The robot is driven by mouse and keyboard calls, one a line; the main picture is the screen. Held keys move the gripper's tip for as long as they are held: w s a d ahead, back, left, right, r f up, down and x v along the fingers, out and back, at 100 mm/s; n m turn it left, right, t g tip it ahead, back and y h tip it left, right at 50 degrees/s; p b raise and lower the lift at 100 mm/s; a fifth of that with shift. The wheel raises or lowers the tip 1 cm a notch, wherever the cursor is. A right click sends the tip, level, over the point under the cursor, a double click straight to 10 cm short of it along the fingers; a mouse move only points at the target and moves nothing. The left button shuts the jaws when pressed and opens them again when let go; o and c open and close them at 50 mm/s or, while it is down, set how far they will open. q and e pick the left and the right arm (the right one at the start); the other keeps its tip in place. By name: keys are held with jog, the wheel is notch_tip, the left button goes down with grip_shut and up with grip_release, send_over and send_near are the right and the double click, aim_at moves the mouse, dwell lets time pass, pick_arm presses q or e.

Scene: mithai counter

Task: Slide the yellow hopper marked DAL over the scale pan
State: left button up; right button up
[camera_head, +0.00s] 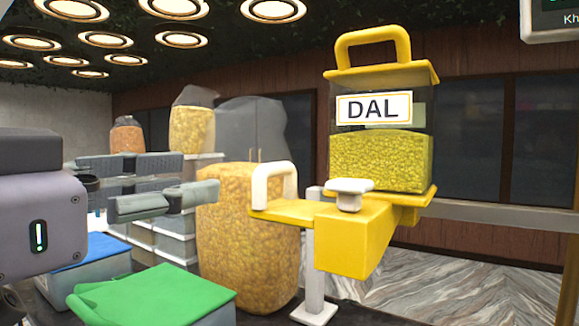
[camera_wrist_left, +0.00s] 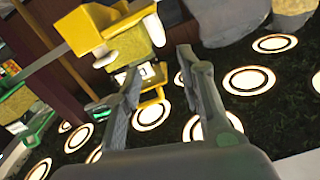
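The yellow hopper (camera_head: 380,165) marked DAL stands right of centre in the head view. It has a clear bin of yellow grains, a yellow top handle, a yellow chute (camera_head: 355,240) with a white knob, and a white handle (camera_head: 272,185) on its left. My left gripper (camera_head: 200,178) is open and empty, left of the white handle and apart from it. In the left wrist view the hopper (camera_wrist_left: 130,45) appears upside down beyond the open fingers (camera_wrist_left: 158,65). I cannot make out a scale pan. My right gripper is out of view.
A grey rail (camera_head: 500,215) runs right from the hopper, and a white post (camera_head: 315,270) stands below. A large sack of yellow pieces (camera_head: 245,240) stands behind. Green (camera_head: 150,297) and blue (camera_head: 95,252) covered boxes lie below my left gripper.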

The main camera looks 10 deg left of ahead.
pick_arm(q)
jog(key=p, duration=0.2)
send_near(258, 170)
jog(key=x, duration=0.3)
jog(key=p+x, duration=0.2)
jog(key=x, duration=0.7)
jog(key=shift+w+d, duration=0.15)
jog(key=shift+w, duration=0.2)
jog(key=shift+w+d+f, duration=0.1)
jog(key=shift+w+d, duration=0.1)
jog(key=shift+w, duration=0.4)
jog(key=shift+w+d, duration=0.1)
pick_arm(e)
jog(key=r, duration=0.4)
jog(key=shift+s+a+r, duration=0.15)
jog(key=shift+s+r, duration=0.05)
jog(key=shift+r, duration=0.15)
pick_arm(q)
jog(key=shift+c, duration=0.2)
grip_shut()
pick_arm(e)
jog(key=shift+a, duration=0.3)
